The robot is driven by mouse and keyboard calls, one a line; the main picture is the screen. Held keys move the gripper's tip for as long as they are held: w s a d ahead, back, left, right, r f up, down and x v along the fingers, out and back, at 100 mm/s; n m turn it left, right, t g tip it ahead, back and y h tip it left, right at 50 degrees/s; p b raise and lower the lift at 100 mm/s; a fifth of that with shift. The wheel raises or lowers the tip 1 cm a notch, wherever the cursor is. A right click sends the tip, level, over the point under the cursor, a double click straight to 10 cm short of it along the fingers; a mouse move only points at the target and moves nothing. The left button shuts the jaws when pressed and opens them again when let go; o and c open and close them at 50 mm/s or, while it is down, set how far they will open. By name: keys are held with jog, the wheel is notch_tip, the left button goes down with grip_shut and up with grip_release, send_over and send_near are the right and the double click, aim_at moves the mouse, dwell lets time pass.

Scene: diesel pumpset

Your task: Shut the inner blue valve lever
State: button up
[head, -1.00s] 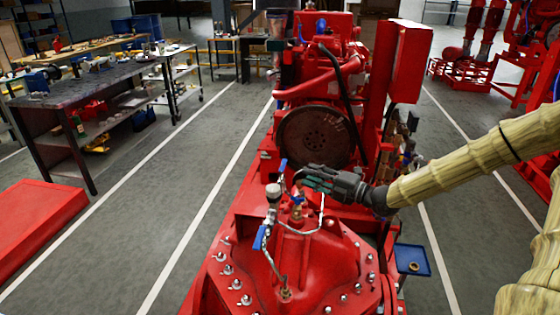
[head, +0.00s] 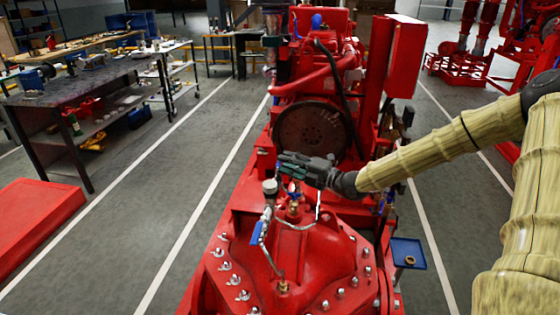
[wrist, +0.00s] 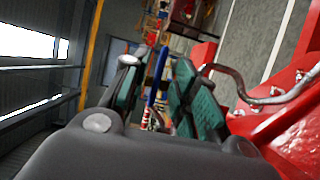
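The inner blue valve lever shows in the wrist view as a thin upright blue bar (wrist: 157,78) between my two green-padded fingers, with a gap to either side. In the head view it is mostly hidden by my gripper (head: 284,164), which reaches in from the right above the red pump casing. My gripper (wrist: 156,88) is open. Whether a finger touches the lever cannot be told. The outer blue lever (head: 257,233) hangs tilted on the silver pipe, nearer the camera and lower left of my gripper.
A gauge or cap (head: 270,187) stands just below my fingers, beside a brass fitting (head: 293,208). A thin metal pipe (head: 318,205) curves close under the gripper. A blue tray (head: 408,253) sits at right.

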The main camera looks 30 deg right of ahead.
jog(key=shift+x, duration=1.5)
grip_shut()
